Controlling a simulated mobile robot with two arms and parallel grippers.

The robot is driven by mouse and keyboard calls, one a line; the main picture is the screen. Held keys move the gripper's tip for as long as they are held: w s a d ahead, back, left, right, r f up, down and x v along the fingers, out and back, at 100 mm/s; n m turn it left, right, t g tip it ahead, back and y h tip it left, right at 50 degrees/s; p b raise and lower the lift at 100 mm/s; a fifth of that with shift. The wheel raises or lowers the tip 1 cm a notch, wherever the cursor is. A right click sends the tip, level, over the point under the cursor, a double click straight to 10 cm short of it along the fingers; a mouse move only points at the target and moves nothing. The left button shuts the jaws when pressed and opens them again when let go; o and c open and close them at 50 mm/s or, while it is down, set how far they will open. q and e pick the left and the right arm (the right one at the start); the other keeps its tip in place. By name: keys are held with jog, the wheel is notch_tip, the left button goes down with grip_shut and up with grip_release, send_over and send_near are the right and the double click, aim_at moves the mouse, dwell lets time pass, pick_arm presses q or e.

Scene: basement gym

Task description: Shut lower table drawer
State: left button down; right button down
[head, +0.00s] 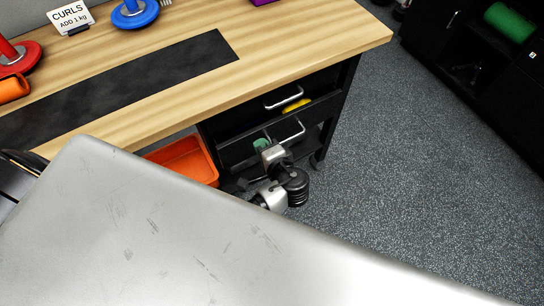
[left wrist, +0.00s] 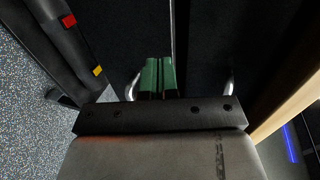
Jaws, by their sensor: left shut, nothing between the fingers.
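The table (head: 345,45) has a black drawer unit under its right end. The lower drawer (head: 240,152) has a silver handle (head: 290,132) and stands partly pulled out, with a yellow thing (head: 297,105) showing behind its front. The upper drawer's handle (head: 284,97) is above it. My left gripper (head: 262,145) is shut and empty, its green fingertips at the lower drawer's front, left of the handle. In the left wrist view the green fingertips (left wrist: 158,76) face the dark drawer fronts beside a seam; I cannot tell whether they touch. My right gripper is not in view.
An orange bin (head: 185,160) sits under the table, left of the drawers. A large grey surface fills the lower part of the head view. Speckled floor (head: 400,170) is free to the right. A dark shelf with a green roll (head: 510,22) stands far right.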

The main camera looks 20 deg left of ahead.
aim_at(250, 130)
pick_arm(q)
jog(key=shift+w+a, duration=0.8)
jog(key=shift+a, duration=0.2)
jog(key=w+a, duration=0.2)
jog(key=a, duration=0.1)
jog(key=shift+w+a+r, duration=0.1)
jog(key=shift+w+a, duration=0.15)
jog(key=shift+w, duration=0.1)
jog(key=shift+s+r, duration=0.1)
